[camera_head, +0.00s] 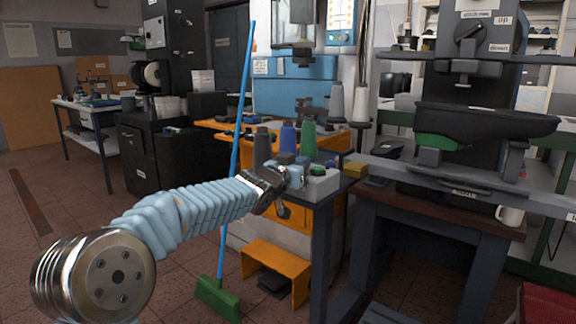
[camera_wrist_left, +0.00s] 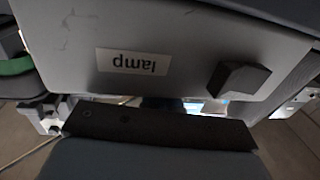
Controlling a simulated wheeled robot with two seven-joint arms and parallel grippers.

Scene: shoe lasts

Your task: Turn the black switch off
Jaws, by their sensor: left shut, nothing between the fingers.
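In the left wrist view, a black switch (camera_wrist_left: 238,80) with a blocky, angled knob sits on a grey panel (camera_wrist_left: 185,30). A white label reading "lamp" (camera_wrist_left: 134,62), upside down in this view, is beside it. My left gripper (camera_head: 284,208) is shut and empty in the head view, beside a light grey box (camera_head: 318,188) at the front corner of the orange workbench. I cannot tell whether it touches the box. The black switch cannot be made out in the head view. My right gripper is not in view.
Grey, blue and green thread cones (camera_head: 288,140) stand just behind my left gripper. A blue-handled broom (camera_head: 238,120) leans left of them. Floor is open at left.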

